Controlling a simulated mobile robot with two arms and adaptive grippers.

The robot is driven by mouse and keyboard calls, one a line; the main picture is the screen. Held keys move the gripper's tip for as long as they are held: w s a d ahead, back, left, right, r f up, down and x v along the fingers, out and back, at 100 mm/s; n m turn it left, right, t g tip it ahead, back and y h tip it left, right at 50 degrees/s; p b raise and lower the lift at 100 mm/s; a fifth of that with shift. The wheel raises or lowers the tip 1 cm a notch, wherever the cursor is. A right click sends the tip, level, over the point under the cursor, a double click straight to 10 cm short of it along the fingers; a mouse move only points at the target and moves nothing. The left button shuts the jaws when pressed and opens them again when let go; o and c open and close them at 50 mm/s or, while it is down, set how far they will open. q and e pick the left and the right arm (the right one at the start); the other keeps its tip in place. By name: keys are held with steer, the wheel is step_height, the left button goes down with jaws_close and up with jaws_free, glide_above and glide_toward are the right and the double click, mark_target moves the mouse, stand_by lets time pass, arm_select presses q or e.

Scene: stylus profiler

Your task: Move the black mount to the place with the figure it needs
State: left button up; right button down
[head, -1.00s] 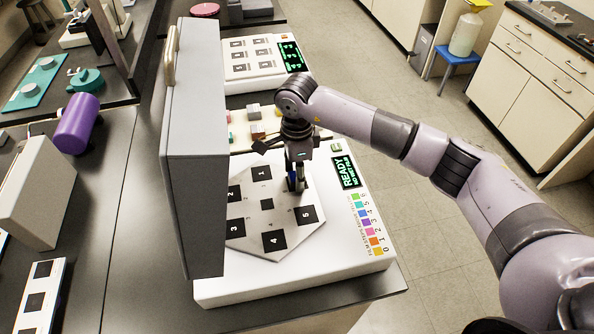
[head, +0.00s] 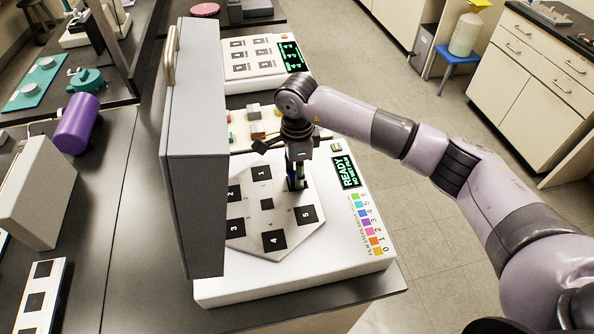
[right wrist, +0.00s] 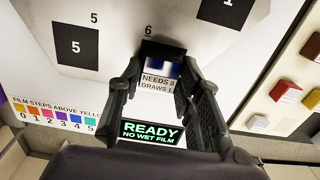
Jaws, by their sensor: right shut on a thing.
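My right gripper (head: 297,180) is down over the hexagonal plate (head: 300,239) and shut on the black mount. In the right wrist view the gripper (right wrist: 162,92) has a finger on each side of the black mount (right wrist: 162,52), which shows a blue and white patch and a label reading about "NEEDS 8, DRAWS 1". The mount is at the place marked 6; I cannot tell whether it touches the plate. Black squares 5 (head: 306,214), 4 (head: 274,240), 3 (head: 236,226), 2 (head: 235,193) and 1 (head: 262,173) look bare. My left gripper is not visible.
A tall grey panel (head: 194,150) stands left of the plate. A screen (head: 346,172) reads "READY, NO WET FILM", above a coloured step scale (head: 364,224). A tray with small blocks (head: 254,131) and a second device (head: 255,56) with a green display lie behind.

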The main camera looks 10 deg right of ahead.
steer(key=shift+r, duration=0.75)
stand_by(0.9)
steer(key=shift+r+p, duration=0.4)
steer(key=shift+r, duration=0.45)
steer(key=shift+r, duration=0.1)
steer(key=shift+r+p, duration=0.9)
steer(key=shift+r, duration=1.5)
